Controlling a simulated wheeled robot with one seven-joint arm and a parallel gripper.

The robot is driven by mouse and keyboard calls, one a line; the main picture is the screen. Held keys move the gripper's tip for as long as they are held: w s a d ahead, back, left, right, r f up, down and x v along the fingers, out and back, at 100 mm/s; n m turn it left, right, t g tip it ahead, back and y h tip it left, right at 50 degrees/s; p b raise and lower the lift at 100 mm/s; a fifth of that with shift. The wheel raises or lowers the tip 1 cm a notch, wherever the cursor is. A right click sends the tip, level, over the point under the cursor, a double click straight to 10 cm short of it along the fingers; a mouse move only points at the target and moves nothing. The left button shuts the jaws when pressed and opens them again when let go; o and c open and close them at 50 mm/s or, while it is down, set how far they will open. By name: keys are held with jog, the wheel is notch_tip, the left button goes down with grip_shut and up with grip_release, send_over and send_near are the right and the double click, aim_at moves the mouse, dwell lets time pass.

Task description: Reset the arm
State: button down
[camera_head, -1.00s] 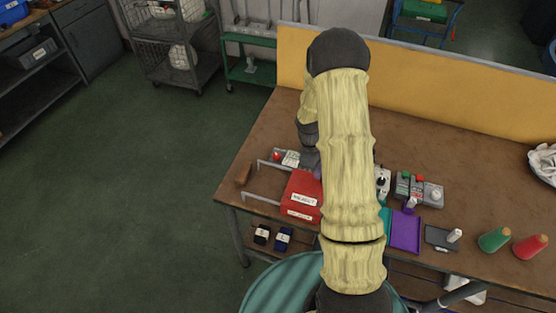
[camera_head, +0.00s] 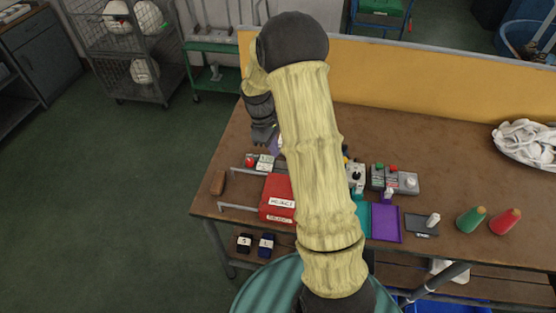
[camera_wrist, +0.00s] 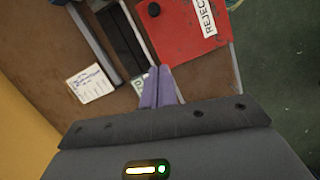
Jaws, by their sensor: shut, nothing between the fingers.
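My gripper (camera_wrist: 158,88) shows in the wrist view with its purple fingers together and nothing between them. It is above the brown workbench. In the head view my gripper is mostly hidden behind my arm; only a bit of purple shows near the bench's left part. My arm, in a pale yellow cover, rises across the middle of the head view and bends over toward the back left. The red reject box (camera_head: 277,196) lies on the bench, left of my arm; it also shows in the wrist view (camera_wrist: 185,35).
The workbench (camera_head: 225,160) has a yellow back panel (camera_head: 420,105). Purple tray (camera_head: 386,222), control boxes (camera_head: 393,180), a green cone (camera_head: 470,220) and a red cone (camera_head: 505,222) stand right of my arm. White cloth (camera_head: 525,142) lies far right. The floor (camera_head: 90,200) at left is clear.

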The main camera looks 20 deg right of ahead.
jog(key=shift+w+a+r, duration=0.1)
jog(key=shift+r, duration=0.4)
jog(key=s+a+r+m+t+y, duration=0.1)
jog(key=s+a+r+m, duration=0.3)
jog(key=s, duration=0.5)
jog(key=s+a+r+m+t+y, duration=0.1)
jog(key=s+a+r+m+t, duration=0.2)
jog(key=s, duration=0.5)
jog(key=shift+s+a+r+m+t, duration=0.3)
jog(key=shift+s+a+r+m, duration=0.1)
jog(key=shift+r+m, duration=0.4)
